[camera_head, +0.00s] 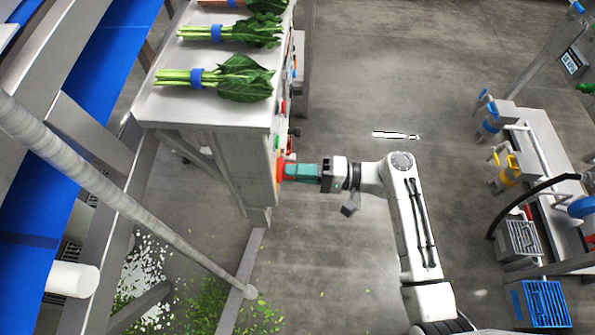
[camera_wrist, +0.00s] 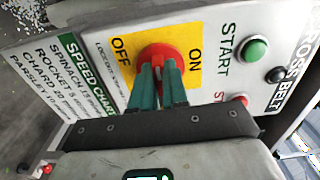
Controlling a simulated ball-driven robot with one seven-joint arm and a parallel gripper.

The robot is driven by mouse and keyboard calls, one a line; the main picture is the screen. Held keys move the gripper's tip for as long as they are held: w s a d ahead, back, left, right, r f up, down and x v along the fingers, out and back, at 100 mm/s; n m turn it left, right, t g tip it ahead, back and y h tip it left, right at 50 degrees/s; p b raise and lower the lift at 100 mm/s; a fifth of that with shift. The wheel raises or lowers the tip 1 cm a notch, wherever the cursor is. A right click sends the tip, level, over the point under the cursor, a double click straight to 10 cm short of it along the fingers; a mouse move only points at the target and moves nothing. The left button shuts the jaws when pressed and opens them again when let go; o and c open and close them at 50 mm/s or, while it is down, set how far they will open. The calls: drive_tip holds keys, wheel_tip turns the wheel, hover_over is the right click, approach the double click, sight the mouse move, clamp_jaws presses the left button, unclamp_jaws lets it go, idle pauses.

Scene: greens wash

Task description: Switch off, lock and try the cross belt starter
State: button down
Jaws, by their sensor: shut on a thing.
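The cross belt starter panel (camera_wrist: 212,90) fills much of the wrist view, turned sideways, with "CROSS BELT" lettering at its right. A red rotary switch (camera_wrist: 158,53) sits on a yellow plate (camera_wrist: 194,75) marked OFF and ON. My gripper (camera_wrist: 158,72) has its green fingers shut on the red switch's handle, which the fingers largely hide. The handle's exact position is hard to tell. A green START button (camera_wrist: 255,49) and a red button (camera_wrist: 240,101) are to the right of the switch. In the head view my gripper (camera_head: 287,171) meets the red switch at the stand's side. No padlock is distinguishable.
Bunches of greens (camera_head: 217,79) lie on the metal table (camera_head: 200,110) above the panel. A blue belt (camera_head: 75,100) runs at left. A bench with valves (camera_head: 548,150) and a blue crate (camera_head: 540,303) stand at right. Floor between is mostly clear.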

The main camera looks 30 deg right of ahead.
drive_tip(key=shift+f, duration=0.1)
drive_tip(key=c, duration=1.1)
unclamp_jaws()
drive_tip(key=shift+c, duration=0.2)
drive_tip(key=shift+d, duration=0.1)
drive_tip(key=b+v, duration=0.1)
drive_tip(key=v, duration=0.9)
drive_tip(key=shift+s+d, duration=0.25)
